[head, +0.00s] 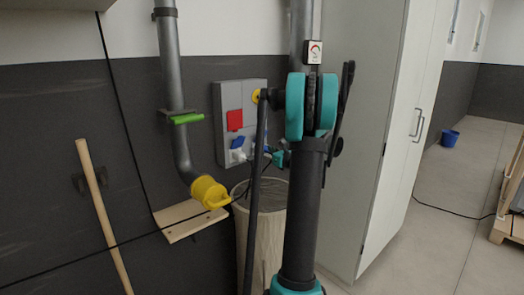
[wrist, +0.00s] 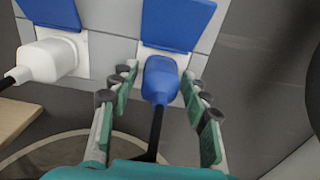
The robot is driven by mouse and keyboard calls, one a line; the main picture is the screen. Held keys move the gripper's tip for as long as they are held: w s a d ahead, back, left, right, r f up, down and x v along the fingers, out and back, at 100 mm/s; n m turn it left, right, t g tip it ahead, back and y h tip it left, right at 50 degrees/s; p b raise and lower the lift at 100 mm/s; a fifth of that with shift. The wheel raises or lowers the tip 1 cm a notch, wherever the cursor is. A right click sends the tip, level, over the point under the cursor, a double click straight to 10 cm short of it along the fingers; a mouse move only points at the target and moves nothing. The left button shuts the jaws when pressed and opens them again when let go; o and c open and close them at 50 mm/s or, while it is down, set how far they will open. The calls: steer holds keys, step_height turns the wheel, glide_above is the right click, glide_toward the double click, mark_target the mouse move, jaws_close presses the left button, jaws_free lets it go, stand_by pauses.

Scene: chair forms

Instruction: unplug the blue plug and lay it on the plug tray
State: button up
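The blue plug (wrist: 160,80) sits in a socket below a raised blue flap (wrist: 177,22), its black cord hanging down. My gripper (wrist: 157,85) is open, with one finger on each side of the blue plug. Gaps show between the fingers and the plug. In the head view my gripper (head: 281,159) is small and partly hidden behind my arm, at the lower right of the grey socket panel (head: 252,90). A pale wooden board (head: 178,231) is fixed low on the wall, left of the panel; I cannot tell if it is the plug tray.
A white plug (wrist: 45,60) sits in the socket to the left. A red flap (head: 234,120) is on the panel. A tall bin (head: 267,235) stands below. A grey pipe with a yellow end (head: 208,192) is at left, a cabinet (head: 375,130) at right.

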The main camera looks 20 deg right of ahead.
jaws_close()
steer(key=shift+s, duration=0.1)
steer(key=shift+v, duration=2.9)
glide_toward(268, 151)
steer(key=shift+x, duration=1.15)
steer(key=shift+f, duration=0.1)
